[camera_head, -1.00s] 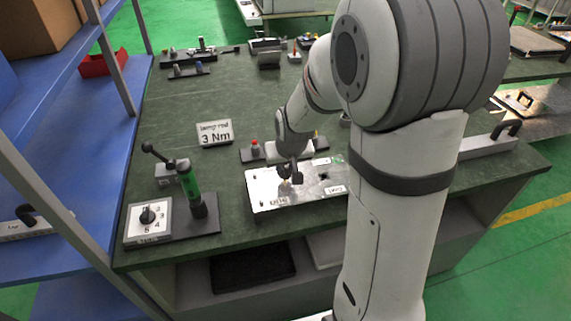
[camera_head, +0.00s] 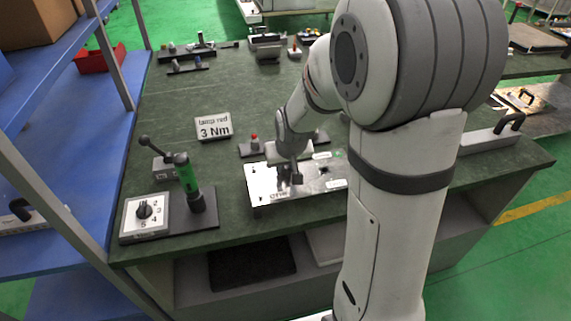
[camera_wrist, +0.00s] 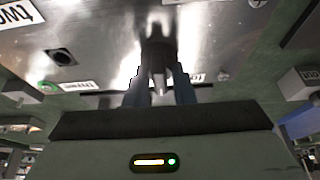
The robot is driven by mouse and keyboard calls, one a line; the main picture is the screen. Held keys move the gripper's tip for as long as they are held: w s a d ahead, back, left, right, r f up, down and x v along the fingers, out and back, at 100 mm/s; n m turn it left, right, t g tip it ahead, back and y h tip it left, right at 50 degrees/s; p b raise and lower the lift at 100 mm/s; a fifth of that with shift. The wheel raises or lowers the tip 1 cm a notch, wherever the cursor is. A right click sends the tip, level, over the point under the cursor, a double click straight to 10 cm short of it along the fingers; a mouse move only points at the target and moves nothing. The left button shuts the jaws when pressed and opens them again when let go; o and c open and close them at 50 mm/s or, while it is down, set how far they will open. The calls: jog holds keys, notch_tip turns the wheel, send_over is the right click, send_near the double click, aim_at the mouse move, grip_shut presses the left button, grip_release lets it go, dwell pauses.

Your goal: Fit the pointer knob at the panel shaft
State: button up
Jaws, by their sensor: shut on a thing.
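The silver panel (camera_head: 262,193) lies on the green bench, with labels along its edges; it fills the upper part of the wrist view (camera_wrist: 110,35). My gripper (camera_head: 291,178) is low over the panel's front left part. In the wrist view my gripper (camera_wrist: 161,90) is shut on a dark knob (camera_wrist: 156,48), held between the two fingers against the bright panel face. The shaft is hidden behind the gripper and knob, so I cannot tell whether the knob touches it or sits on it. A dark opening (camera_head: 323,170) shows farther right on the panel.
A numbered dial box (camera_head: 145,217) and a green-handled tool (camera_head: 187,175) stand at the left. The bench between sign and left edge is clear.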

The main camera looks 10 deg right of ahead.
jog(key=o, duration=1)
jog(key=shift+o, duration=0.2)
jog(key=v, duration=0.7)
jog(key=shift+r, duration=0.4)
jog(key=shift+s, duration=0.2)
